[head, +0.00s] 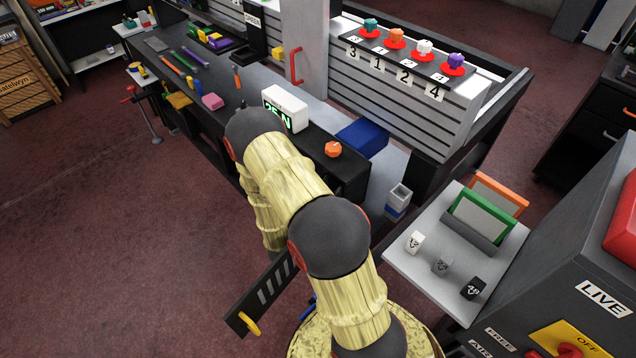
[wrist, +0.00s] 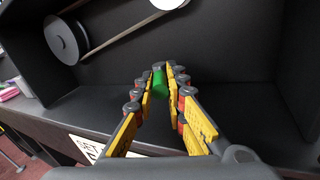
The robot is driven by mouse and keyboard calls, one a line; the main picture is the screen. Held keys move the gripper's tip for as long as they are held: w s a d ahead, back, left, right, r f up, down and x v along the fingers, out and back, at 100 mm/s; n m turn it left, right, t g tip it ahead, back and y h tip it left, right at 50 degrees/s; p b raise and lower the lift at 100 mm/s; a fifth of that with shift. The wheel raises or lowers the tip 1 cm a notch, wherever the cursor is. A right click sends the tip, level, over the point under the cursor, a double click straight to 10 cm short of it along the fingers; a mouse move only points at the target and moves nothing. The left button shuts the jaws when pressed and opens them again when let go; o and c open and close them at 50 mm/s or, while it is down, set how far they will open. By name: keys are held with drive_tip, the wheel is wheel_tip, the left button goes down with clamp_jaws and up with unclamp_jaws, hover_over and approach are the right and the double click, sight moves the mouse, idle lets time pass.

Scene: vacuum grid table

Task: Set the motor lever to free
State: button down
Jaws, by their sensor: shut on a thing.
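In the wrist view my gripper (wrist: 160,72) is shut on a small green piece (wrist: 160,86), which looks like the grip of the motor lever. The fingers cover most of it, so its shaft and its set position cannot be told. It stands inside a dark open housing (wrist: 230,45). A grey pulley (wrist: 64,42) with a pale belt (wrist: 122,30) is behind it at the upper left. In the head view my own arm hides the gripper and the lever.
A white label (wrist: 88,148) is on the housing's front edge. In the head view a slotted dark panel (head: 262,292) with a yellow handle (head: 248,323) juts out beside my arm. An orange knob (head: 333,149) and a white display box (head: 287,105) are on the bench.

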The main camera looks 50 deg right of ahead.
drive_tip(key=c, duration=1.8)
unclamp_jaws()
drive_tip(key=v, duration=0.7)
drive_tip(key=shift+a, duration=0.2)
drive_tip(key=shift+s, duration=0.1)
